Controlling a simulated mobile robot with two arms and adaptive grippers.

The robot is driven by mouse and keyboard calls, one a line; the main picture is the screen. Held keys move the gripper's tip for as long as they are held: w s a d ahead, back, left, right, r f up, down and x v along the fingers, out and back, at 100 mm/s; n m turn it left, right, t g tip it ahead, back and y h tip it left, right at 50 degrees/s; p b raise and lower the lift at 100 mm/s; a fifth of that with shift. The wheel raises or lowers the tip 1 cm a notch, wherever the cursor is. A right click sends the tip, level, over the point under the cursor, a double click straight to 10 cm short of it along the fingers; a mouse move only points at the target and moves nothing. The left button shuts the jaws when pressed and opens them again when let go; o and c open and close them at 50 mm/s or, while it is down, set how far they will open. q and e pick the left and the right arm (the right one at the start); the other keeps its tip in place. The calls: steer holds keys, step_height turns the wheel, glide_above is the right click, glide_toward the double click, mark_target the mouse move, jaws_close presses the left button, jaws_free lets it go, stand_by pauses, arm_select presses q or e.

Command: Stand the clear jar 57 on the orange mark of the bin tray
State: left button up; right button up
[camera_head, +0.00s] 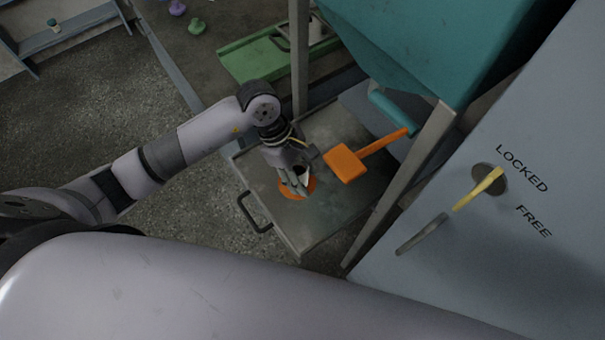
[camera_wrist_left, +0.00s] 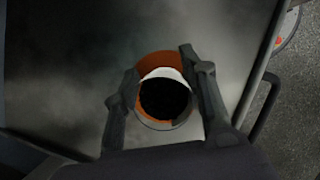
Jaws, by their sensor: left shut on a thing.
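My left gripper (camera_head: 296,188) reaches down over the grey bin tray (camera_head: 322,222). In the left wrist view its two fingers (camera_wrist_left: 166,95) are closed around the sides of the clear jar 57 (camera_wrist_left: 162,73), which has a pale rim and a dark inside. The orange mark (camera_head: 310,186) lies under the jar and shows around it, also in the left wrist view (camera_wrist_left: 150,62). The jar looks upright and over the mark; I cannot tell whether its base touches the tray. The gripper hides most of the jar in the head view. My right gripper is not in view.
An orange paddle-shaped handle (camera_head: 345,164) sticks out over the tray's right part. A teal hopper (camera_head: 430,40) and a grey leg (camera_head: 405,185) stand right of it. A grey panel (camera_head: 480,260) carries a yellow lever (camera_head: 478,188). The tray's dark handle (camera_head: 254,214) faces left.

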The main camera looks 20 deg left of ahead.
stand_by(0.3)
arm_select(q)
steer(key=o, duration=1.3)
steer(key=v, duration=1.2)
